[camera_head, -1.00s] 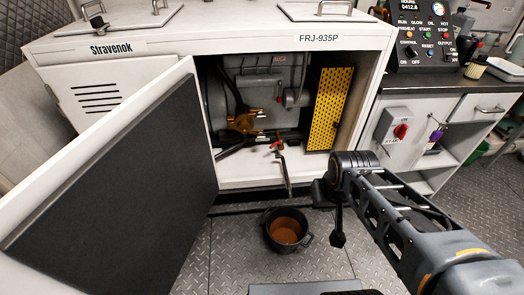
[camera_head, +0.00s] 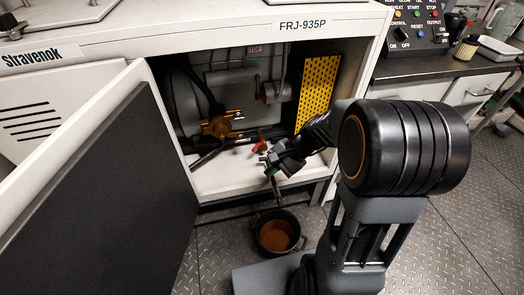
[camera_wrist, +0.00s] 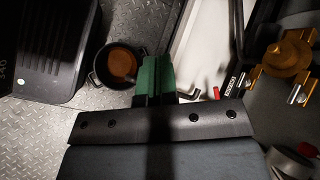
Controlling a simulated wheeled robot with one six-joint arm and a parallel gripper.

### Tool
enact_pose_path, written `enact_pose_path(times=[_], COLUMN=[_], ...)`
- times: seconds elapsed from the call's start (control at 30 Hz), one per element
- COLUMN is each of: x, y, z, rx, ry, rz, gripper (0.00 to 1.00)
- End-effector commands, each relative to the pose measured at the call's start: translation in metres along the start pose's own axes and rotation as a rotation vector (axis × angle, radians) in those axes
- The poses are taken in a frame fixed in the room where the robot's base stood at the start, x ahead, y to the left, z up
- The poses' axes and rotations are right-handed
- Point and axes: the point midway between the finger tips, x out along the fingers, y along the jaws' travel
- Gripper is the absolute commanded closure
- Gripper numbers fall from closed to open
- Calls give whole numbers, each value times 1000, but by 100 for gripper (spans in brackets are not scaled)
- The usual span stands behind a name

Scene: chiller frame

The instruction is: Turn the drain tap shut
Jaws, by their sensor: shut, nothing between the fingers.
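The drain tap's red handle (camera_head: 259,146) shows inside the open cabinet, near its front edge, above a short spout (camera_head: 277,190) that hangs over the sill. The red handle also shows in the wrist view (camera_wrist: 217,93), right of the fingers. My gripper (camera_head: 270,170) is shut and empty, its green fingertips just below and right of the handle in the head view. In the wrist view the green fingers (camera_wrist: 153,78) are together, apart from the handle. I cannot tell whether they touch the spout. My gripper partly hides the tap body.
A dark pot (camera_head: 262,222) with brown liquid stands on the floor below the spout. The open cabinet door (camera_head: 100,190) fills the left. A brass-coloured fitting (camera_head: 220,126) and a yellow perforated panel (camera_head: 318,95) are inside the cabinet.

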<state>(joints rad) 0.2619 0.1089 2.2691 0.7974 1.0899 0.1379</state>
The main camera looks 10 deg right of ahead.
Motion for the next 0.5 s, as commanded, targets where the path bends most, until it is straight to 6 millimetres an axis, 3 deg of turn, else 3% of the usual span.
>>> enact_pose_path(times=[0.03,0.2,0.4,0.5], x=[11,26,31,31], y=[-3,-17,-8,0], z=[-22,-90,-166,-193], rx=[137,530,857,958], ry=[-60,-211,-317,-345], rz=[-83,-381,-670,-771], gripper=[100,100,100,100])
